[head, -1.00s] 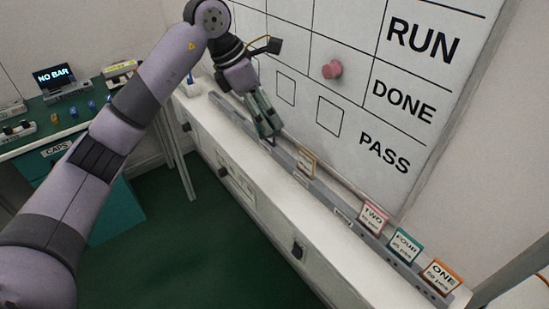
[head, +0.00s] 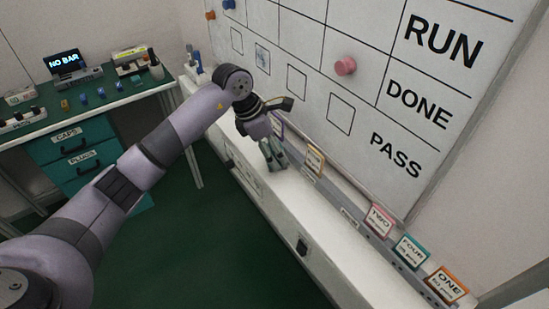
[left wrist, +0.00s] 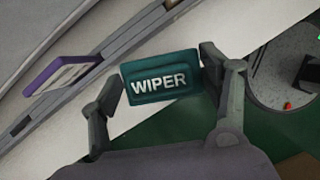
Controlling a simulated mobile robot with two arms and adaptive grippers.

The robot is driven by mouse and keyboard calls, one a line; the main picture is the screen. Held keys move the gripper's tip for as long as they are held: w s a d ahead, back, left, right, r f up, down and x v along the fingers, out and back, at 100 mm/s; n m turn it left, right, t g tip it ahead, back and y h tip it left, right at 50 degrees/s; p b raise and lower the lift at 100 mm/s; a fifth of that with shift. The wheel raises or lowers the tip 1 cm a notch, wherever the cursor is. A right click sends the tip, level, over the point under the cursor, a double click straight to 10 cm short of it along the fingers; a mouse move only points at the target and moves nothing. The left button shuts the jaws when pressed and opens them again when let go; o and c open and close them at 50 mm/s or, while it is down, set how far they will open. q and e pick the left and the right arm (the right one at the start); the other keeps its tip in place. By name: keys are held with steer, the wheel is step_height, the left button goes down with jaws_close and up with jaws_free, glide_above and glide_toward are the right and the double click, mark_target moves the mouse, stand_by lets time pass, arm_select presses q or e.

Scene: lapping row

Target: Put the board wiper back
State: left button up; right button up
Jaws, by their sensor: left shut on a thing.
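The board wiper (left wrist: 163,78) is a dark teal block with the word WIPER on its face. In the left wrist view it sits between the two fingers of my left gripper (left wrist: 162,82), which is shut on it. In the head view my left gripper (head: 273,158) points down over the white ledge, out from the whiteboard (head: 325,82). The wiper is too small there to make out clearly between the fingers. The grey rail (head: 340,203) runs along the foot of the board. My right gripper is not in view.
Cards stand on the rail: a purple one (head: 278,125), a yellow one (head: 315,159), TWO (head: 379,220), FOUR (head: 411,251) and ONE (head: 447,285). A green bench (head: 70,137) stands at left; the green floor between is clear.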

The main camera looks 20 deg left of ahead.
arm_select(q)
step_height(320, 180, down, 4)
steer(key=shift+r, duration=0.2)
steer(key=shift+f, duration=0.3)
steer(key=o, duration=1)
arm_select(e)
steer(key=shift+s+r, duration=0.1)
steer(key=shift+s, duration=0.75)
arm_select(q)
steer(key=shift+r, duration=0.1)
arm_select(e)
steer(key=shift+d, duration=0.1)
